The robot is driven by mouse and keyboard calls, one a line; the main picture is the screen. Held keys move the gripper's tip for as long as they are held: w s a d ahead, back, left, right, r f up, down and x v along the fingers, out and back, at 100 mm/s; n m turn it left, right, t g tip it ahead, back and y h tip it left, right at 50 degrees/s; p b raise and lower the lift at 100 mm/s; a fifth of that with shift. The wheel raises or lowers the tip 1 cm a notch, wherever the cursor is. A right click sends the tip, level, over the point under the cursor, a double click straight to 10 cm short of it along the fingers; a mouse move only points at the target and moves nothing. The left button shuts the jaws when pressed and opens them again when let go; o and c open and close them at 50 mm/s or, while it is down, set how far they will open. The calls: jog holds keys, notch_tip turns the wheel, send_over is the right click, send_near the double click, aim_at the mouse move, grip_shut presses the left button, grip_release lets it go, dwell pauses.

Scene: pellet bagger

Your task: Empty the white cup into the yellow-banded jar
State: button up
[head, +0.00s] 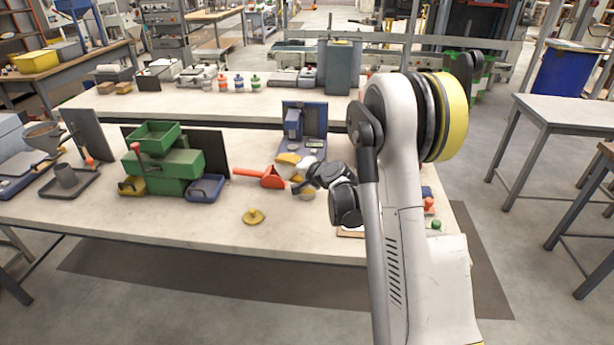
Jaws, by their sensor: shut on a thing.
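My gripper (314,181) is at the middle right of the near bench, reaching in from the right. It is shut on what looks like the white cup (307,167), which shows as a small pale shape at its fingers and seems tilted. Just below and left of the fingers stands a small jar (303,191) with a yellowish band, partly covered by the gripper. I cannot tell whether cup and jar touch, or what is inside either one.
A red scoop (262,177) lies just left of the jar, with a yellow piece (288,158) behind. A yellow knobbed lid (253,216) lies in front. A green machine (165,162) stands left, and a blue stand (304,128) behind. The bench front (180,222) is clear.

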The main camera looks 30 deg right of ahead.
jog(key=shift+a+f+n+h+b, duration=0.1)
jog(key=shift+f+n+h+b, duration=0.25)
jog(key=shift+n+b, duration=0.2)
jog(key=shift+r+n+h, duration=0.3)
jog(key=shift+n+h, duration=0.45)
jog(key=shift+a+f+n+g+h+b, duration=0.3)
jog(key=shift+f+n+h+b, duration=0.15)
jog(key=shift+b, duration=0.2)
jog(key=shift+a+f+n+h+b, duration=0.4)
jog(key=shift+a+n+h+b, duration=0.05)
jog(key=shift+a+n+b, duration=0.1)
jog(key=shift+n+h, duration=0.4)
jog(key=shift+n, duration=0.1)
jog(key=f+b, duration=0.4)
jog(key=f, duration=0.1)
jog(key=shift+w+a+f+b, duration=0.1)
jog(key=shift+a+f+b, duration=0.15)
jog(key=shift+a+b, duration=0.15)
jog(key=shift+a, duration=0.25)
jog(key=shift+a+f+n+h+b, duration=0.3)
jog(key=shift+a+n+h+b, duration=0.5)
jog(key=shift+n+h+b, duration=0.35)
